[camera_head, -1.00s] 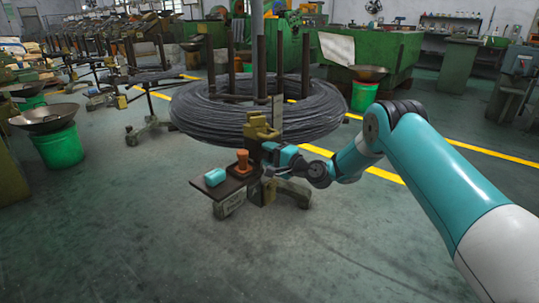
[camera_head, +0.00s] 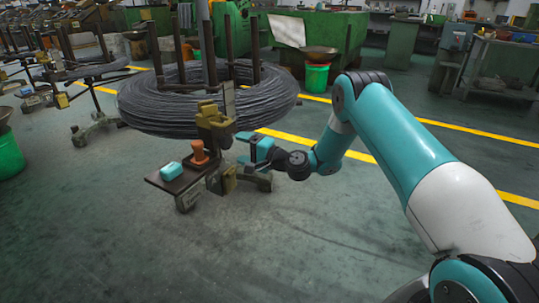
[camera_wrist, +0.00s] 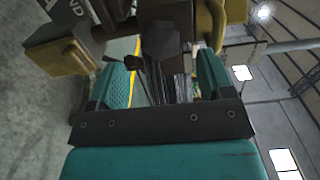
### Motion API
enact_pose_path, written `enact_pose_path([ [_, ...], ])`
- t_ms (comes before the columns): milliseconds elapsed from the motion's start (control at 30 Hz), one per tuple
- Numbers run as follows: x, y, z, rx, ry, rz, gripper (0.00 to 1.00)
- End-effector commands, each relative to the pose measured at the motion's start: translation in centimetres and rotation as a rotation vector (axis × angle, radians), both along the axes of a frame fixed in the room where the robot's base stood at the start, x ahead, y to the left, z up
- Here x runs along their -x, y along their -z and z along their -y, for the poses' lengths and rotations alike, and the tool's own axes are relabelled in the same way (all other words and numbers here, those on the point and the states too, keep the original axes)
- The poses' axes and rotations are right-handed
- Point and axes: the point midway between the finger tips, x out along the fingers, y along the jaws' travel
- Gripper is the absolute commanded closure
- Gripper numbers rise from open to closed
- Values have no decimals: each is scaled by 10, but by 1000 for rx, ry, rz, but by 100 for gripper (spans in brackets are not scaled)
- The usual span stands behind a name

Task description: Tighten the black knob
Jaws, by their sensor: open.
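A dark, faceted piece that looks like the black knob (camera_wrist: 162,40) shows in the wrist view, on the machine ahead of and roughly between my fingers. My gripper (camera_wrist: 160,82) has its two teal fingers spread, one on each side, with nothing held between them. In the head view my gripper (camera_head: 245,148) is just right of the small yellow-brown machine head (camera_head: 214,122). The knob cannot be made out in the head view. I cannot tell the exact gap between fingers and knob.
A large wire coil (camera_head: 150,108) surrounds upright posts behind the machine head. A small dark shelf (camera_head: 160,183) holds an orange item (camera_head: 199,152) and a teal block (camera_head: 171,171). A yellow block (camera_wrist: 62,45) sits close to one finger. Floor in front is clear.

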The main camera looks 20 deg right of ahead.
Motion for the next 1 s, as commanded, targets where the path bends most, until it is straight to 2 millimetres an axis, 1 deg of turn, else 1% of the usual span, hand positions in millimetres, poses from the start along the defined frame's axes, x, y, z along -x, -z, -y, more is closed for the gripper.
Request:
enact_pose_path([
  [33,11,-1,10,-2,5,-5,26],
  [167,39,-1,30,-4,7,-6,26],
  [200,40,6,31,-1,2,2,26],
  [433,53,8,41,0,2,4,26],
  [800,79,4,58,0,1,1,26],
  [1000,84,1,61,-1,0,1,26],
])
